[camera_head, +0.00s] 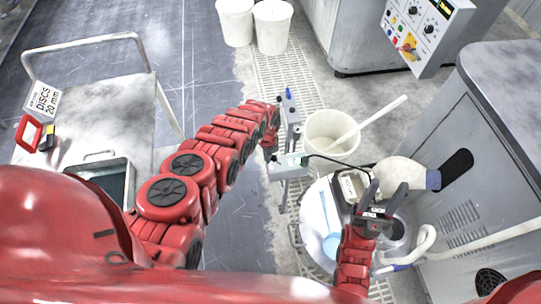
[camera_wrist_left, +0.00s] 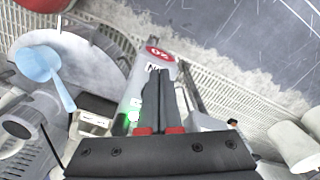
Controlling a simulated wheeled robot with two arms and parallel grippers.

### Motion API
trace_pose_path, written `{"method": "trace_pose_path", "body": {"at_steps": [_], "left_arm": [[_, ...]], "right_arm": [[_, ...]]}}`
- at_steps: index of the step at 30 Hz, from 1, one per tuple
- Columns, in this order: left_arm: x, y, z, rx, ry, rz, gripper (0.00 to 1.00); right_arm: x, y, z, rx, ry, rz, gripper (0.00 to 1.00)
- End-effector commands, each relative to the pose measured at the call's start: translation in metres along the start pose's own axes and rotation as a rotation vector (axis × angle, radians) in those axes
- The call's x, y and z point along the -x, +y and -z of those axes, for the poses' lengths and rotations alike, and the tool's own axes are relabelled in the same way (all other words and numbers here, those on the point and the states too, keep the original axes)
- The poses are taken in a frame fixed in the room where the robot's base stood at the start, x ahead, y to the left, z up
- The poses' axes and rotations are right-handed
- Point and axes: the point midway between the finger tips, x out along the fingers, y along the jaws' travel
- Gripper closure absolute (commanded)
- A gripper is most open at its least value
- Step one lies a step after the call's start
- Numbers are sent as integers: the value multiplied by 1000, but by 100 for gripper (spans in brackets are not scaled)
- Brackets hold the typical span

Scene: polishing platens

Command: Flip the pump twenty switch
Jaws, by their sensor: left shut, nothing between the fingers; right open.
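A pale switch box (camera_head: 288,166) sits on a grey post beside the white bucket in the head view. In the left wrist view, a pale panel carries a red oval label reading 20 (camera_wrist_left: 158,53), with a green glow (camera_wrist_left: 135,113) beside my fingers. The switch lever itself is hidden or too small to make out. My left gripper (camera_head: 272,154) is shut and empty, close against the box; its dark fingers (camera_wrist_left: 160,95) lie over the panel, and I cannot tell whether they touch it. My right gripper (camera_head: 385,194) is open, in front of a beige cylinder by the grey cabinet.
A white bucket (camera_head: 318,146) with a long pale rod stands behind the box. The grey cabinet (camera_head: 500,150) stands right, a cart (camera_head: 100,70) left. A control panel (camera_head: 425,30) and two buckets are farther back.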

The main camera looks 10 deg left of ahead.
Motion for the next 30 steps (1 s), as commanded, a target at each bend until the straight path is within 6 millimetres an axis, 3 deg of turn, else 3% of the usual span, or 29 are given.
{"method": "trace_pose_path", "body": {"at_steps": [1,14,30], "left_arm": [[10,0,0,0,0,0,100],[45,0,0,0,-1,-1,100],[45,0,-1,0,-2,-1,100]], "right_arm": [[-9,0,1,0,0,0,50],[-41,2,7,0,0,0,50],[-40,2,7,0,0,0,50]]}}
